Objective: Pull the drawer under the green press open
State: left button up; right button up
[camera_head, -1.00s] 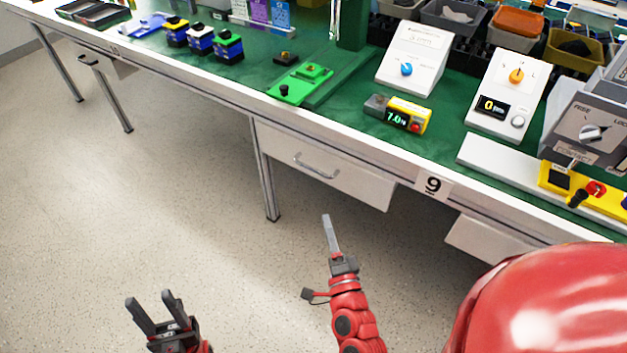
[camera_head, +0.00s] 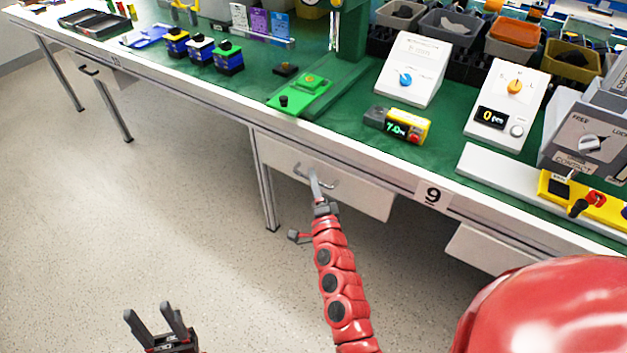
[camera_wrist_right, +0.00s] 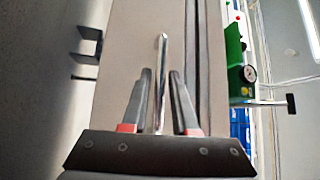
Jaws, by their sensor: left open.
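The white drawer (camera_head: 362,195) hangs under the table edge, below the green press (camera_head: 350,40), and looks closed. Its metal handle (camera_head: 299,171) is partly hidden by my right gripper (camera_head: 314,180). In the right wrist view the handle (camera_wrist_right: 162,60) stands between the two fingers of my right gripper (camera_wrist_right: 161,95), with a gap on each side, so the gripper is open around it. The drawer front (camera_wrist_right: 130,50) fills the middle of that view. My left gripper (camera_head: 155,322) is open and empty, low over the floor, away from the table.
The floor (camera_head: 130,220) at left is clear.

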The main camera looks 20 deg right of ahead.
grip_shut()
dwell(1.5)
